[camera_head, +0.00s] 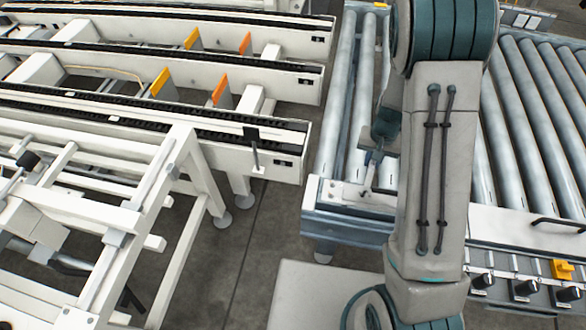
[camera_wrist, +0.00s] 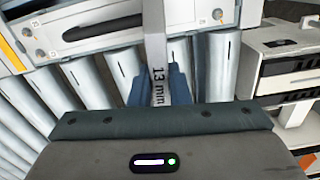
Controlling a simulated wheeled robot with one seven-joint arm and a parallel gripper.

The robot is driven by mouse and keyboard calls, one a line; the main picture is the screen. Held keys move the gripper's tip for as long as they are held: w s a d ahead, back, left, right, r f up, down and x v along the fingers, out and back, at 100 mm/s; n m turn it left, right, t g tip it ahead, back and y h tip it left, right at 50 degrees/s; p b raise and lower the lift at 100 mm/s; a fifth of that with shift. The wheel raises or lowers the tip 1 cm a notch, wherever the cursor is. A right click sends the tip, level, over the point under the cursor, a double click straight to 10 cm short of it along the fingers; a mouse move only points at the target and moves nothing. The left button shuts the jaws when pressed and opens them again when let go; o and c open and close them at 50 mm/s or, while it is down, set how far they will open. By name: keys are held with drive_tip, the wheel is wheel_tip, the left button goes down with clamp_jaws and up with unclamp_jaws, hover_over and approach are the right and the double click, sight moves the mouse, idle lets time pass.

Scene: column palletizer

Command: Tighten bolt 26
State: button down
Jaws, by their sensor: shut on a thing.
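My gripper (camera_wrist: 164,82) is shut on a grey wrench (camera_wrist: 155,45) marked "13 mm". Its two blue fingers stand on either side of the wrench shaft in the wrist view. The wrench reaches away over a white plate (camera_wrist: 70,35) with a dark slot; its far end is out of the wrist view. Small bolts with tags sit on the plate, one at its left end (camera_wrist: 40,53) and one at its right end (camera_wrist: 202,22). In the head view, my gripper (camera_head: 374,157) is low over the conveyor's front left corner.
A roller conveyor (camera_head: 350,100) lies under and beside my arm, with more rollers (camera_head: 545,110) on the right. White rail frames (camera_head: 290,135) with orange flaps stand to the left. Grey floor (camera_head: 255,225) is clear between them. Knobs (camera_head: 525,288) line the conveyor's front.

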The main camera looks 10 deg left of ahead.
drive_tip(key=s+a+f+m+p, duration=0.25)
drive_tip(key=a+m, duration=0.35)
drive_tip(key=a, duration=0.4)
drive_tip(key=s+a+f+m+p, duration=0.1)
drive_tip(key=s+a+m, duration=0.4)
drive_tip(key=a, duration=0.4)
drive_tip(key=s+d+f+n+b, duration=0.1)
drive_tip(key=b, duration=0.2)
drive_tip(key=s+d+f+n+b, duration=0.1)
drive_tip(key=f+n+b, duration=0.1)
drive_tip(key=b, duration=0.2)
drive_tip(key=d+f+n+b, duration=0.1)
drive_tip(key=n+b, duration=0.1)
drive_tip(key=b, duration=0.1)
drive_tip(key=shift+s+d+f+b, duration=0.1)
drive_tip(key=shift+s+f+b, duration=0.15)
drive_tip(key=shift+s+b, duration=0.15)
drive_tip(key=d+n, duration=0.1)
drive_tip(key=s+d+n+b, duration=0.1)
drive_tip(key=n, duration=0.1)
drive_tip(key=d+n+b, duration=0.1)
drive_tip(key=d+n, duration=0.1)
drive_tip(key=shift+s+r, duration=0.15)
drive_tip(key=shift+s, duration=0.2)
drive_tip(key=shift+s+d+r+n+b, duration=0.1)
drive_tip(key=shift+d+n+b, duration=0.15)
drive_tip(key=shift+d+n, duration=0.2)
drive_tip(key=shift+s+d+r+n+b, duration=0.1)
drive_tip(key=shift+d+n+b, duration=0.15)
drive_tip(key=shift+n, duration=0.3)
